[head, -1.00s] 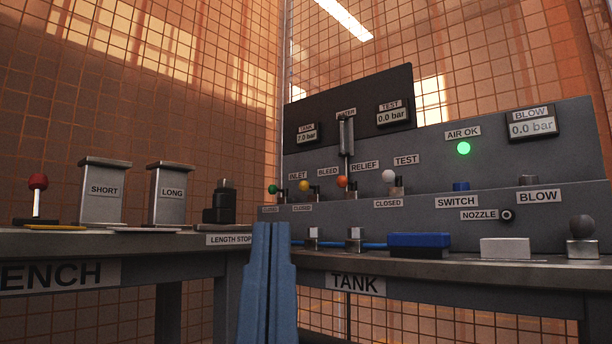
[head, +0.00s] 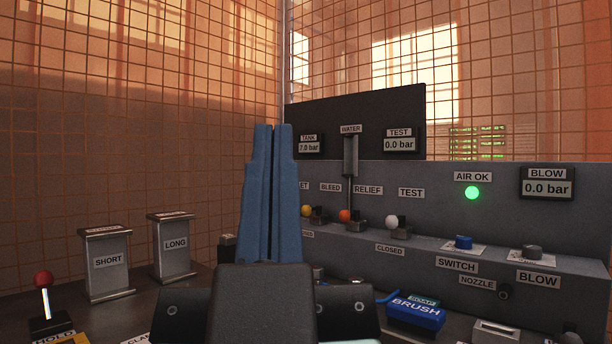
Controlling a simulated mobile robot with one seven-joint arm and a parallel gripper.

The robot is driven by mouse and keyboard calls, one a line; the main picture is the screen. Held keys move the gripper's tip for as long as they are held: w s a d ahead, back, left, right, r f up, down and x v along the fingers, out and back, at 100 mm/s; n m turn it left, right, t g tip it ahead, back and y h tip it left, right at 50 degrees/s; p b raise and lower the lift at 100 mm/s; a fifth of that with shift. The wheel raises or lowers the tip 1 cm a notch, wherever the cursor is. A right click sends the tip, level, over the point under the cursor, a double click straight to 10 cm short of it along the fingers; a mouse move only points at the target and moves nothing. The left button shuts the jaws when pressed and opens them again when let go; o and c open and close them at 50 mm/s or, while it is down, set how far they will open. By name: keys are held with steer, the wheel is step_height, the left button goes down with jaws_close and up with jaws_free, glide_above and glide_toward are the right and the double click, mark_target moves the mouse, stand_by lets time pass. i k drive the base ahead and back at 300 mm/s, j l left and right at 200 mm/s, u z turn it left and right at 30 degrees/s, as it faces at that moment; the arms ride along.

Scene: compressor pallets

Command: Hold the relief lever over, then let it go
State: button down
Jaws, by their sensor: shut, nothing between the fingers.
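The relief lever (head: 345,215) has an orange knob and stands on the grey panel ledge below the RELIEF label (head: 367,189). My gripper (head: 273,128) is shut and empty, its blue fingers pointing up in front of the panel's left end. It appears left of the relief lever and apart from it in the picture; the depth between them is hard to judge. The fingers hide the panel's left end, where the inlet lever stands. The tank readout (head: 309,146) shows 7.0 bar and the test readout (head: 400,145) 0.0 bar.
The yellow-knobbed bleed lever (head: 307,210) and white-knobbed test lever (head: 392,222) flank the relief lever closely. A green AIR OK light (head: 472,193) is lit. A blue brush (head: 415,312) lies in front. SHORT (head: 107,265) and LONG (head: 173,248) blocks stand left.

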mark_target(344, 215)
steer(key=i+l, duration=0.1)
steer(key=i, duration=0.35)
steer(key=i+l+u, duration=0.1)
steer(key=i, duration=0.3)
steer(key=i+l+u, duration=0.1)
steer(key=i, duration=0.35)
steer(key=i+l, duration=0.25)
steer(key=i, duration=0.2)
